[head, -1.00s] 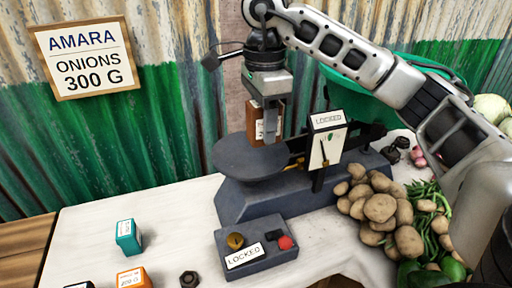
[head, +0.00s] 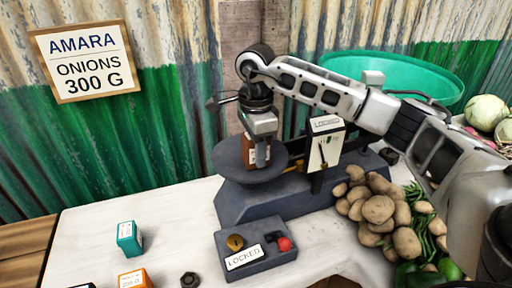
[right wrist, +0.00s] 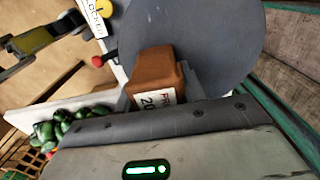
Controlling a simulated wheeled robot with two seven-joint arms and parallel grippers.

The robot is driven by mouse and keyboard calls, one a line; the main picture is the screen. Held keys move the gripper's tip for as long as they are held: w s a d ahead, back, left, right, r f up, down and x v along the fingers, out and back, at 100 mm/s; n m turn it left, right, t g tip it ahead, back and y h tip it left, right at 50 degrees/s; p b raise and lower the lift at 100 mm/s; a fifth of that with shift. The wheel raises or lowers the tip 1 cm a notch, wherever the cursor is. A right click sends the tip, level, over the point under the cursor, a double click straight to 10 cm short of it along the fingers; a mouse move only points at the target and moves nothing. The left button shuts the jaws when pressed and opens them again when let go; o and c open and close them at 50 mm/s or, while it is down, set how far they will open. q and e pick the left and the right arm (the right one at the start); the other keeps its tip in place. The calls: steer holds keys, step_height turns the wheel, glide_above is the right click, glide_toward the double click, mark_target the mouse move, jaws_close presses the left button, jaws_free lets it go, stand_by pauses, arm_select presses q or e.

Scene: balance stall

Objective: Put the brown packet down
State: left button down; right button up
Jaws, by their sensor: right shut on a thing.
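The brown packet (head: 249,154) has a white label and is upright over the grey round pan (head: 228,158) of the scale (head: 240,203). My right gripper (head: 259,156) comes down from above and is shut on the packet. The right wrist view shows the packet (right wrist: 158,68) with the pan (right wrist: 215,35) behind it. The packet's base is at or just above the pan; I cannot tell whether it touches.
A grey box marked LOCKED (head: 255,249) stands before the scale. A teal packet (head: 129,238), an orange packet (head: 134,278) and a dark nut (head: 189,279) are at the front left. Potatoes (head: 379,210) lie right of the scale, with a green basin (head: 420,72) behind.

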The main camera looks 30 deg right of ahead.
steer(key=shift+f, duration=0.1)
steer(key=o, duration=1.1)
steer(key=shift+r, duration=0.55)
step_height(320, 180, up, 11)
steer(key=shift+r, duration=0.1)
